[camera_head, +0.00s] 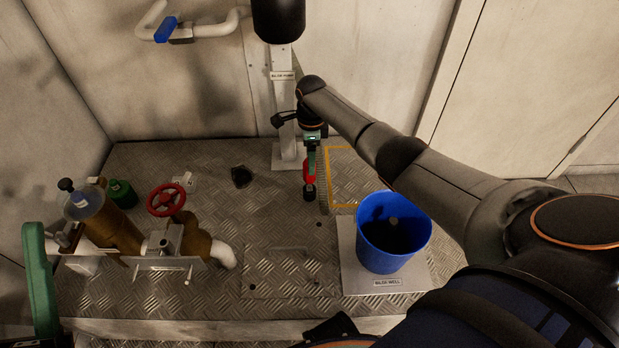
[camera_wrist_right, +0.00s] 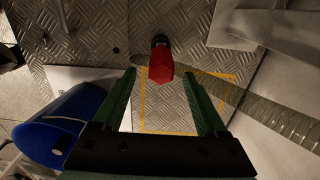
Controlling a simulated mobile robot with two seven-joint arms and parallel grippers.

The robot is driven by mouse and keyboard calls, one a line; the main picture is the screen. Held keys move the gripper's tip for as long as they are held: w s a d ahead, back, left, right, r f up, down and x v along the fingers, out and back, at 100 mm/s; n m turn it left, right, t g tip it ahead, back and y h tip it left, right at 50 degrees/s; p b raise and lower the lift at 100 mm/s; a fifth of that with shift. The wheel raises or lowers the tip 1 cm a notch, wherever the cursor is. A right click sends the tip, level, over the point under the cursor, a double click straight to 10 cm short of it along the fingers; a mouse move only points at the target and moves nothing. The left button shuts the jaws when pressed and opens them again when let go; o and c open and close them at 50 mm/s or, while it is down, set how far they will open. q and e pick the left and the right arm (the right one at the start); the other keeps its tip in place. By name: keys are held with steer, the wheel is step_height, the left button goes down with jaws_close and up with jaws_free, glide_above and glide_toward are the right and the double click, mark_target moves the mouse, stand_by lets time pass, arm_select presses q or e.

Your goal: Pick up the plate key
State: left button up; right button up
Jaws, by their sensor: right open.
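A red object with a dark round end (camera_wrist_right: 160,63), likely the plate key, shows in the right wrist view just beyond and between my right fingertips. In the head view its red part (camera_head: 309,175) is directly below my right gripper (camera_head: 313,158), in front of the post. My right gripper is open, its two green fingers (camera_wrist_right: 160,78) spread either side of the red object's line; I cannot tell whether they touch it.
A blue bucket (camera_head: 372,255) stands on a pale plate (camera_head: 355,284) labelled as a well, right of centre. A yellow outline (camera_head: 340,205) marks the treaded floor behind it. Brown pipework with a red handwheel (camera_head: 166,199) stands left. A white post (camera_head: 284,100) rises behind my gripper.

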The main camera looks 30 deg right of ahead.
mark_target(309, 179)
step_height(309, 179, down, 4)
steer(key=shift+w+a+b, duration=0.15)
steer(key=shift+b, duration=1.05)
arm_select(q)
steer(key=f, duration=0.3)
steer(key=shift+d+f+g+h, duration=0.25)
steer(key=shift+f+g+h, duration=0.05)
steer(key=shift+g, duration=0.1)
arm_select(e)
steer(key=shift+r, duration=0.1)
arm_select(q)
steer(key=shift+w+r, duration=0.1)
arm_select(e)
jaws_close()
